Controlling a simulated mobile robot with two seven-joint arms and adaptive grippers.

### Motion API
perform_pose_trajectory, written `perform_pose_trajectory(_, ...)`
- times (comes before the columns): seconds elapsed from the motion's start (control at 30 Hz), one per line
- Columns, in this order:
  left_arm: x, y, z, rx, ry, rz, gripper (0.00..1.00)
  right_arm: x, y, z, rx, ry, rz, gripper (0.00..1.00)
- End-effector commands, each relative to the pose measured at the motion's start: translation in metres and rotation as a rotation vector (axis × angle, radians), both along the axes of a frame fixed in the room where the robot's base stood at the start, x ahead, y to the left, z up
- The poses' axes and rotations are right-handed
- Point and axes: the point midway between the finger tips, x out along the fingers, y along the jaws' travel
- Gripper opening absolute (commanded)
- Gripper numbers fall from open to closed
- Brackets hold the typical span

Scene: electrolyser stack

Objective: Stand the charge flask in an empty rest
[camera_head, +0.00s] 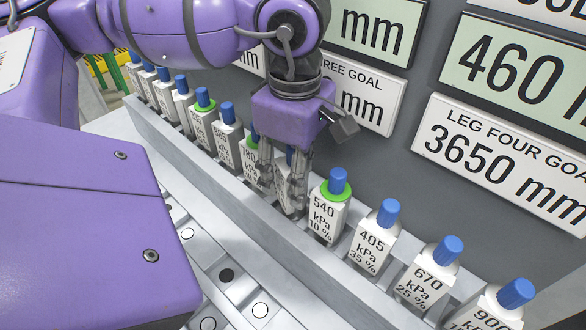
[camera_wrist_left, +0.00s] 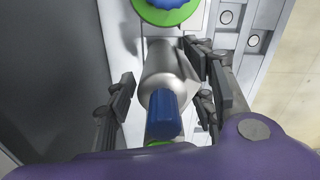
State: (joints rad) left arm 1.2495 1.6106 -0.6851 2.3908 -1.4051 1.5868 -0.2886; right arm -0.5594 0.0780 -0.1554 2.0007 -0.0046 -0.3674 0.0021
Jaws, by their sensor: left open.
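A row of flasks with blue caps and printed labels stands in a grey trough. My left gripper (camera_head: 281,200) points down over this row, its fingers on either side of one flask. In the left wrist view that flask has a silvery body and a blue cap (camera_wrist_left: 164,115), and it lies between the spread fingers of the gripper (camera_wrist_left: 165,95). Its label is mostly hidden by the fingers in the head view. Beside it stands the green-collared flask (camera_head: 329,208) labelled 540 kPa, 10 %. Which flask the task means cannot be told. My right gripper is not in view.
Neighbouring flasks labelled 405 kPa (camera_head: 371,240) and 670 kPa (camera_head: 428,275) stand close by. The trough's front wall (camera_head: 250,222) runs along the row. In front are pale blocks with round dark and light spots (camera_head: 226,276). A wall with large signs (camera_head: 500,160) rises behind.

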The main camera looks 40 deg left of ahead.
Motion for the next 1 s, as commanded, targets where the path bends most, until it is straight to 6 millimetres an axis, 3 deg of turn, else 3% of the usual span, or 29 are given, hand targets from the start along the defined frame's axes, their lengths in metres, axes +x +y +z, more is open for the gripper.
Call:
perform_pose_trajectory(0.17, 0.001, 0.000, 0.023, -0.001, -0.007, 0.000, 0.50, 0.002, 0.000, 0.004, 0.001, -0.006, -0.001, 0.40)
perform_pose_trajectory(0.4, 0.001, -0.001, 0.076, -0.002, -0.008, -0.001, 0.50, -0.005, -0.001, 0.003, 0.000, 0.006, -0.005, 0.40)
perform_pose_trajectory(0.6, 0.000, -0.001, 0.110, -0.001, -0.004, -0.001, 0.50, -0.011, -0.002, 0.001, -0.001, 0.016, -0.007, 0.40)
perform_pose_trajectory(0.77, 0.000, -0.001, 0.122, -0.001, -0.003, -0.001, 0.50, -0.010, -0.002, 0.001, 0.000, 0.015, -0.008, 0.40)
perform_pose_trajectory(1.0, -0.001, -0.001, 0.123, 0.000, -0.001, -0.001, 0.50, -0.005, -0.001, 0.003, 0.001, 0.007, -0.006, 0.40)
